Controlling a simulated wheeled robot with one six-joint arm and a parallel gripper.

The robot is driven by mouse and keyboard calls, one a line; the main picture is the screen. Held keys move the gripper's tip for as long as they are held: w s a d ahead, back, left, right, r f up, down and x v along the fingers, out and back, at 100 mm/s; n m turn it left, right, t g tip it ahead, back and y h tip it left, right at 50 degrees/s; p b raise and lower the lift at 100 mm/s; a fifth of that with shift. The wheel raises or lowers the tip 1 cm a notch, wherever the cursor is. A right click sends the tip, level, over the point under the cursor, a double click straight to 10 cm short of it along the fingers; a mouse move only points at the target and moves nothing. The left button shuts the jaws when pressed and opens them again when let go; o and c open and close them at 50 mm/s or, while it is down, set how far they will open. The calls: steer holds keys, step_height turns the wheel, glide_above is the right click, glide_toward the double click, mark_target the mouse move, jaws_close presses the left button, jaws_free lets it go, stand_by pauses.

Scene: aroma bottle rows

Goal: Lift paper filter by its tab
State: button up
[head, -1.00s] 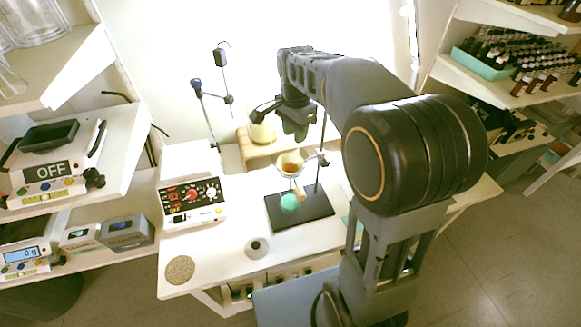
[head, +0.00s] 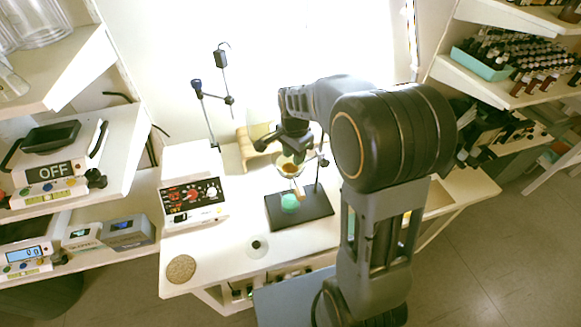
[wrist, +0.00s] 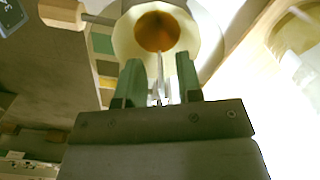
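The paper filter (wrist: 126,38) sits in a funnel held on a stand, with amber-brown contents in its middle. It also shows in the head view (head: 283,168), partly hidden under my gripper. Its thin pale tab (wrist: 160,72) points toward my gripper in the wrist view. My gripper (wrist: 160,72) is open, with a green finger on each side of the tab and gaps visible beside it. In the head view my gripper (head: 291,152) is just above the funnel's far side.
The stand's black base (head: 318,208) carries a green vessel (head: 289,202) below the funnel. A wooden rack (head: 248,155) stands behind. A control box (head: 190,197) is at left. A cork mat (head: 181,269) lies near the front left corner; the table front is mostly clear.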

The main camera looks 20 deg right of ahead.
jaws_close()
stand_by(0.3)
step_height(320, 180, up, 9)
steer(key=shift+r, duration=0.2)
step_height(320, 180, up, 11)
steer(key=p, duration=0.8)
steer(key=shift+f, duration=0.15)
